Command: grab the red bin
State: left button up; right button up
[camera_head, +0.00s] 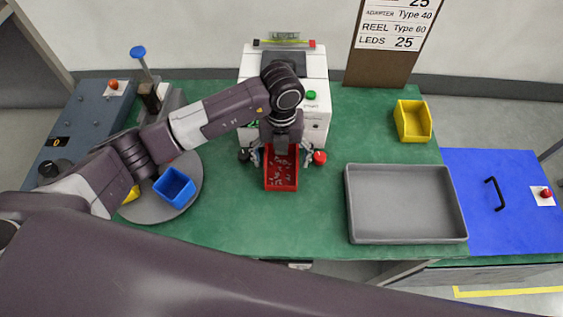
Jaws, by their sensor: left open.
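The red bin (282,184) stands on the green table in front of the white machine, with small light-coloured pieces inside. My left gripper (281,148) points down over the back part of the red bin and hides that part. It is open and nothing shows between its fingers. I cannot tell whether it touches the bin. My right gripper is not in view.
A blue bin (174,188) sits on a round grey turntable (150,212) at left. The white machine (317,95) stands behind the red bin. A grey tray (405,240) lies at right, with a yellow bin (412,121) behind it. Green table (260,225) is bare in front.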

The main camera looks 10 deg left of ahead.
pick_arm(q)
jog(key=shift+c, duration=0.3)
jog(key=c, duration=1.2)
